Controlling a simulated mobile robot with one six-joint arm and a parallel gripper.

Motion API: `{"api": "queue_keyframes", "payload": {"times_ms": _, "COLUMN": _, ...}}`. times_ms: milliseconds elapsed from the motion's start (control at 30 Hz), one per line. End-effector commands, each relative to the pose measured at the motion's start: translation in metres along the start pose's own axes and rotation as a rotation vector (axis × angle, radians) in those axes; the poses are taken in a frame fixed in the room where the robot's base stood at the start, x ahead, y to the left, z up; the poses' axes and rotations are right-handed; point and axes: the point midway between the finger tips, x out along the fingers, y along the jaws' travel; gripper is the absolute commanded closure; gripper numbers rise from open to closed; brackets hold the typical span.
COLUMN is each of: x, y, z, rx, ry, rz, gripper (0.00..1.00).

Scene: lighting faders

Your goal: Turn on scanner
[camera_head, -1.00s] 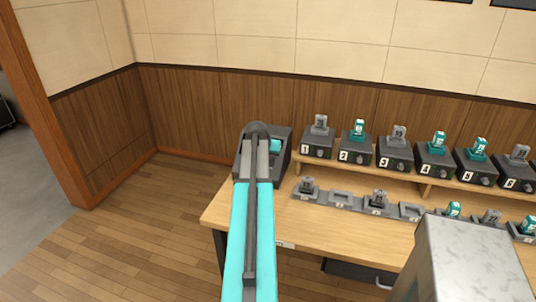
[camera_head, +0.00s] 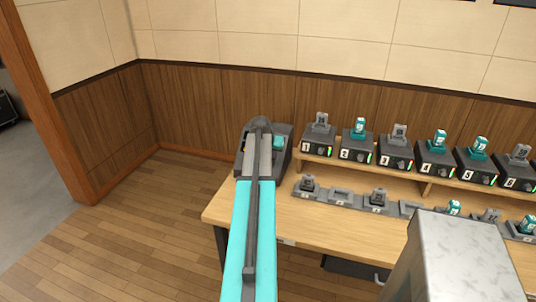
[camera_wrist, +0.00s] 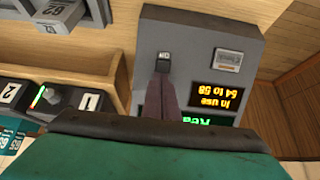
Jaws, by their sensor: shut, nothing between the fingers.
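The scanner is a dark grey box (camera_head: 284,131) at the left end of the desk, partly hidden behind my arm in the head view. In the wrist view the scanner (camera_wrist: 190,25) shows upside down.
Numbered charger-like boxes (camera_head: 318,141) with lit green indicators stand on a shelf to the right. Below, a row of grey holders (camera_head: 340,196) lies on the wooden desk (camera_head: 300,222). A grey metal block (camera_head: 460,260) stands at the front right. Floor to the left is clear.

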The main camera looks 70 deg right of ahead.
Motion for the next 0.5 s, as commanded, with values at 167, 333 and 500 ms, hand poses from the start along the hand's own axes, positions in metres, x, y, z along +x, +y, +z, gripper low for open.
{"api": "queue_keyframes", "payload": {"times_ms": 167, "x": 0.0003, "y": -0.0011, "z": 0.0, "rx": -0.002, "ry": 0.001, "rz": -0.001, "gripper": 1.0}}
{"api": "queue_keyframes", "payload": {"times_ms": 333, "x": 0.001, "y": 0.0024, "z": 0.0004, "rx": 0.002, "ry": 0.001, "rz": 0.002, "gripper": 1.0}}
{"api": "queue_keyframes", "payload": {"times_ms": 500, "x": 0.0009, "y": 0.0048, "z": 0.0049, "rx": 0.004, "ry": 0.001, "rz": 0.003, "gripper": 1.0}}
